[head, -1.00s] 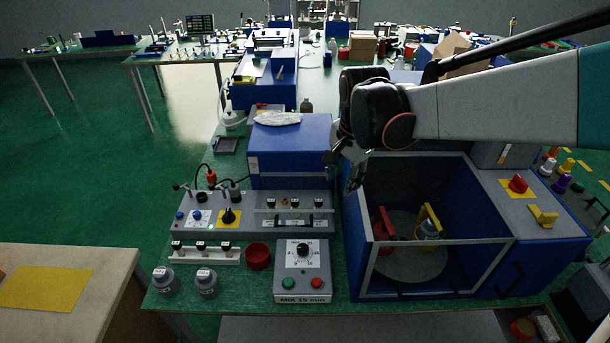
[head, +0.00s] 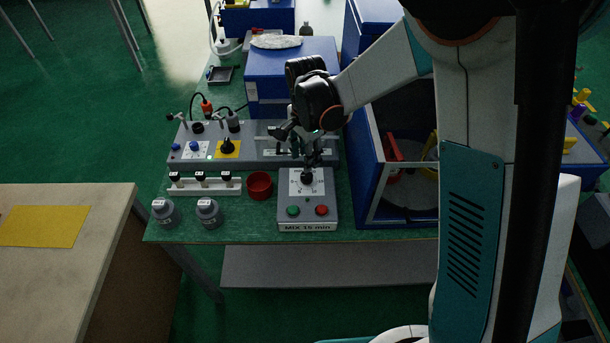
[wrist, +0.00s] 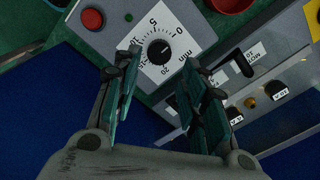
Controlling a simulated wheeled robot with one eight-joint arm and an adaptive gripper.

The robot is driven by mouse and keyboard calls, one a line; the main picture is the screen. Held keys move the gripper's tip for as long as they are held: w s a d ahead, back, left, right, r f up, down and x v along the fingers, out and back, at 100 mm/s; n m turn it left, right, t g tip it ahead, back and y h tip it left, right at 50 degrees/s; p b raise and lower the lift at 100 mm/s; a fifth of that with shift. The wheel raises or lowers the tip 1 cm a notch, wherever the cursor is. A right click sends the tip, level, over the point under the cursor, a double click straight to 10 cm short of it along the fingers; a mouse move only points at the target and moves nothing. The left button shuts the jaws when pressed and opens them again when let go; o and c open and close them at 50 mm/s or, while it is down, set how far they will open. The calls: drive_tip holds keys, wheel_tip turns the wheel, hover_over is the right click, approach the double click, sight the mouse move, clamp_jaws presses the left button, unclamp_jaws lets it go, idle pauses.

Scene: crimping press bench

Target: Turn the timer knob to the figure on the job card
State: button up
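The timer box (head: 328,194) is grey, with a white dial plate, a black timer knob (head: 307,177), and a green and a red button. The knob (wrist: 158,52) also shows in the wrist view, its white mark toward the 0 on the dial (wrist: 150,72). The job card (head: 307,227) on the box front reads "MIX 15 min". My gripper (head: 308,160) is just above the knob, pointing down. In the wrist view my gripper (wrist: 164,68) is open, its fingers spread with the knob between and beyond the tips. I see no contact.
A red bowl (head: 260,186) stands left of the timer box, with two grey jars (head: 208,212) further left. Behind is a grey control panel (head: 262,158) with knobs. A blue cabinet (head: 365,185) stands close on the right. The bench front edge runs just before the box.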

sight(306, 176)
wheel_tip(306, 176, down, 8)
drive_tip(key=shift+f+b, duration=0.1)
drive_tip(key=shift+b, duration=0.95)
drive_tip(key=c, duration=0.8)
